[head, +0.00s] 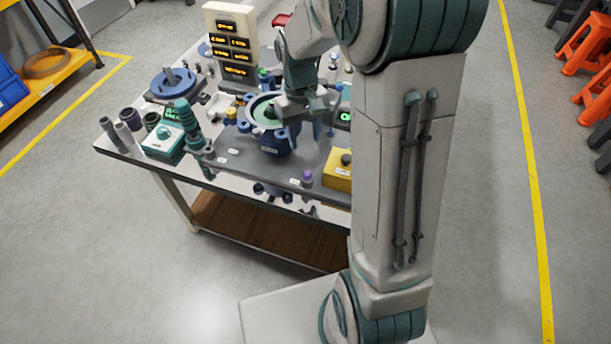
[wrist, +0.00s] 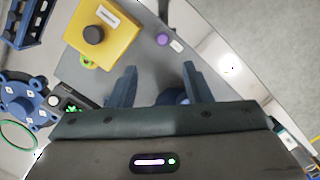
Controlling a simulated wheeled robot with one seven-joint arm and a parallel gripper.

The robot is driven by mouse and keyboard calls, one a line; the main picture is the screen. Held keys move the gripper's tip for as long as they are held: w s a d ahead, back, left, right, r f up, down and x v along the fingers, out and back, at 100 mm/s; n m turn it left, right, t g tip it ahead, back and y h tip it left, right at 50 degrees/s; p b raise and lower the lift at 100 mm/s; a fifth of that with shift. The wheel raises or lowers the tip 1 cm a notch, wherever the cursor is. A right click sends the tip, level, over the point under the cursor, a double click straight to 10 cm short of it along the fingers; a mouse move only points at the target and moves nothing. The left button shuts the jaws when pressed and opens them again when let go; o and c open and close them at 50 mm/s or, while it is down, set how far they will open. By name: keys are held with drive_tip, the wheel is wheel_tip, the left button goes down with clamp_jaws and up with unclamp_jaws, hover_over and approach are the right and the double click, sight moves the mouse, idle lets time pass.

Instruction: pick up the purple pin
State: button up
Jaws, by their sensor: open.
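The purple pin (head: 307,178) stands near the front edge of the grey plate (head: 245,155) on the table, left of a yellow box. In the wrist view, the pin (wrist: 163,39) shows its round purple top beyond the fingertips, with a small white label beside it. My gripper (head: 306,133) is above the plate, farther back than the pin. In the wrist view, my gripper (wrist: 159,69) has its two blue fingers spread, and the pin is not between them. A blue rounded part (wrist: 174,97) shows low between the fingers, below them.
The yellow box (head: 338,172) with a black knob is close to the pin; it also shows in the wrist view (wrist: 104,36). A blue housing (head: 275,140) stands beside my gripper. A teal box (head: 163,144) and a display panel (head: 231,40) are farther off.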

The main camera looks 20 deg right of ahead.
hover_over(307, 172)
drive_tip(key=w, duration=0.1)
wheel_tip(307, 172, down, 5)
drive_tip(key=shift+s+f, duration=0.25)
drive_tip(key=shift+f, duration=1.15)
drive_tip(key=shift+s+f, duration=0.2)
drive_tip(key=shift+f, duration=1.15)
clamp_jaws()
